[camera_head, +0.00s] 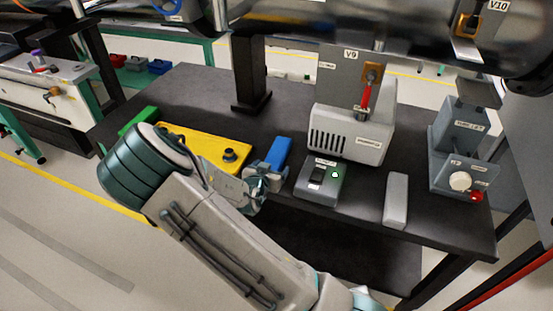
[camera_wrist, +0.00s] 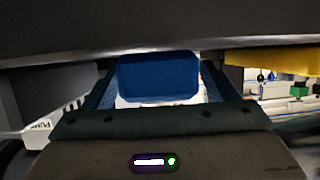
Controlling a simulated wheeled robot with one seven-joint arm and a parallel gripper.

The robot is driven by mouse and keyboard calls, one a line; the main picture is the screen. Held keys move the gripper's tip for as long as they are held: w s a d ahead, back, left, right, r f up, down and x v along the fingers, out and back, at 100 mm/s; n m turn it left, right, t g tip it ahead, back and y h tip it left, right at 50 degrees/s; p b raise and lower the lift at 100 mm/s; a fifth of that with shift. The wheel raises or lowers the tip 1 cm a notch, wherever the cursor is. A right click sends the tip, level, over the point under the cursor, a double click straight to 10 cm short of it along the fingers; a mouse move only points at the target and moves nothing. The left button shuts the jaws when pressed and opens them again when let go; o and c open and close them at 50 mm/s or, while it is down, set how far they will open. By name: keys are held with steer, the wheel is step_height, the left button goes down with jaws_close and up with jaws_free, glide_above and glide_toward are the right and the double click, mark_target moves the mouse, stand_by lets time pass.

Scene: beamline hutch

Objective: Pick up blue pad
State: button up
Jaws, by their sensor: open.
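The blue pad (camera_head: 279,151) is on the dark table, just right of the yellow plate. My gripper (camera_head: 262,182) is at the near end of the pad, close to the table's front edge. In the wrist view the blue pad (camera_wrist: 158,77) shows in the middle, between the two fingers of my open gripper (camera_wrist: 157,92). I cannot tell whether the fingers touch it. The far part of the pad is hidden in the wrist view.
The yellow plate (camera_head: 207,143) with a dark knob lies left of the pad, a green block (camera_head: 138,120) beyond it. A small grey switch box (camera_head: 319,181) with a green light stands close on the right. A light grey block (camera_head: 396,201) and a pump box (camera_head: 350,134) stand farther right.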

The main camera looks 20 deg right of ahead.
mark_target(271, 158)
steer(key=shift+w, duration=0.1)
steer(key=c, duration=1.4)
steer(key=shift+o, duration=0.2)
steer(key=shift+r, duration=0.1)
steer(key=shift+r, duration=0.4)
step_height(271, 158, up, 4)
steer(key=shift+f+p, duration=0.15)
steer(key=shift+p, duration=0.15)
steer(key=s+d+r+p, duration=0.2)
steer(key=s+p, duration=0.3)
steer(key=p, duration=0.4)
steer(key=s+d+r+p, duration=0.1)
steer(key=s+r+p, duration=0.3)
steer(key=p, duration=0.5)
steer(key=shift+s+d+r, duration=0.3)
steer(key=shift+s+d, duration=0.1)
steer(key=shift+s, duration=0.55)
